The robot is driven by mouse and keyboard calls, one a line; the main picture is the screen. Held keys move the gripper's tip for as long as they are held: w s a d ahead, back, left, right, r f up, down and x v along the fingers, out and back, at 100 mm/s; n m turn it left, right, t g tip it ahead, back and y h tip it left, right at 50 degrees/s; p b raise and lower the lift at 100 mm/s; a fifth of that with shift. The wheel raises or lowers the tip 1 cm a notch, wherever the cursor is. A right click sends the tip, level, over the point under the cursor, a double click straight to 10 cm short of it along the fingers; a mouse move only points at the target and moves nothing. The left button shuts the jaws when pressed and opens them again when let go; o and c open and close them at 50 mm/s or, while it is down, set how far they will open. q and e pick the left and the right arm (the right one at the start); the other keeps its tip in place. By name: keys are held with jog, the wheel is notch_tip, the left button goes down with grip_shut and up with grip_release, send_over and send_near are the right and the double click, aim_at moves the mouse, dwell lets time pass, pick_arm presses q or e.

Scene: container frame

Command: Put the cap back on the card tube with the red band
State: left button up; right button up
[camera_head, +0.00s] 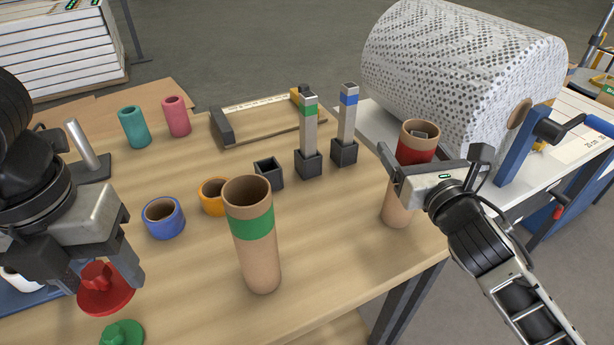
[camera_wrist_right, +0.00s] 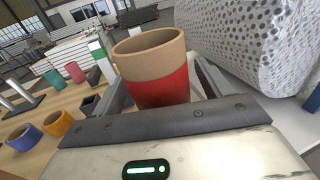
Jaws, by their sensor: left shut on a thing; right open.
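The card tube with the red band (camera_head: 415,150) stands upright at the table's right edge; something pale shows inside its open mouth. My right gripper (camera_head: 405,180) is open, its fingers either side of this tube. The tube (camera_wrist_right: 160,90) is between those fingers in the right wrist view; I cannot tell whether they touch it. My left gripper (camera_head: 100,268) is shut on the knob of the red cap (camera_head: 105,297) at the table's left front. Whether the cap touches the table is unclear. A green cap (camera_head: 122,333) lies just in front of it.
A card tube with a green band (camera_head: 254,228) stands open between my grippers. Blue (camera_head: 164,222) and orange (camera_head: 212,200) rings, a dark square holder (camera_head: 268,172) and two banded posts (camera_head: 308,135) stand behind it. A large patterned roll (camera_head: 465,70) is at the back right.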

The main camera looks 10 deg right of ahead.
pick_arm(q)
jog(key=shift+r, duration=0.1)
pick_arm(e)
jog(key=shift+w, duration=0.6)
jog(key=c, duration=1.5)
pick_arm(q)
jog(key=shift+r, duration=0.1)
pick_arm(e)
jog(key=shift+r, duration=0.15)
